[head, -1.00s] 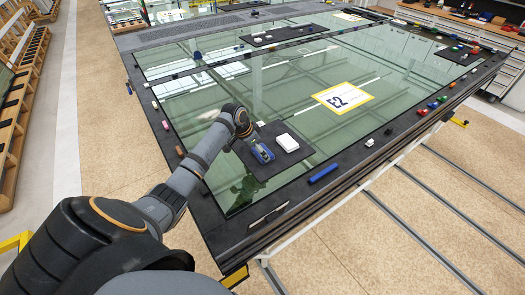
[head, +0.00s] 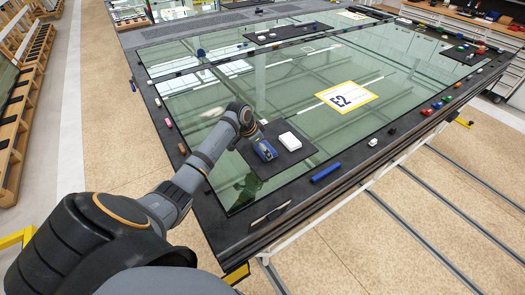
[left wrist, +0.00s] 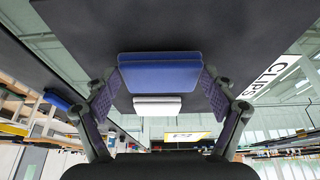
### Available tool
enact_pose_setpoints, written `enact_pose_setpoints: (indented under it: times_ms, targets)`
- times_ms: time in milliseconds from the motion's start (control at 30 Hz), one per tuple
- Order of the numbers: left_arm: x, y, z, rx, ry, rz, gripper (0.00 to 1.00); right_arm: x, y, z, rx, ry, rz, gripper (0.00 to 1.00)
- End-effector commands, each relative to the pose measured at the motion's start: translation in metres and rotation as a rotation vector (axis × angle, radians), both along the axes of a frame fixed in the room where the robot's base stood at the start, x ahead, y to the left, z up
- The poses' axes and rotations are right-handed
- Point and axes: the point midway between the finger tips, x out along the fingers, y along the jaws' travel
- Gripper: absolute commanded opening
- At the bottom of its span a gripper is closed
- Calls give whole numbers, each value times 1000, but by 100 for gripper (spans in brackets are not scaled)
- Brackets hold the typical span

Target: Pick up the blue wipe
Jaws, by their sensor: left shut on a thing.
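The blue wipe (head: 264,150) is a small blue block at the left part of a dark mat (head: 290,158) on the glass. In the left wrist view the wipe (left wrist: 160,76) spans the space between the two fingers. My left gripper (head: 259,145) is over the mat with its fingers shut on the wipe; the fingers (left wrist: 160,90) touch its two ends. I cannot tell whether the wipe is clear of the mat. My right gripper is not in view.
A white block (head: 290,141) lies on the same mat, just right of the wipe. A blue bar (head: 326,172) lies on the dark table edge. A yellow-bordered E2 sign (head: 347,96) lies on the glass. Several small coloured things line the right edge.

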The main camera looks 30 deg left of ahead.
Motion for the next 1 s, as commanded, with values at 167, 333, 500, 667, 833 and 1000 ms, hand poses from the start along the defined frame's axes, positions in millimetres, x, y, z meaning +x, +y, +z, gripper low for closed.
enact_pose_setpoints:
  times_ms: [167,333,500,667,833,1000]
  targets:
    - [-2,0,26,5,-6,-1,62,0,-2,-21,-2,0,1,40]
    - [-39,-15,72,11,-7,-4,62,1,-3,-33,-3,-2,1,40]
    - [-90,-35,98,16,3,-5,62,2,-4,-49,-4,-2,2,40]
    - [-113,-45,113,11,2,0,62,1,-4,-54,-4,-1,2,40]
    - [-122,-50,120,7,-3,0,62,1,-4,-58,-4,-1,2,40]
    - [-128,-54,123,3,-1,0,62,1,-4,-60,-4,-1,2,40]
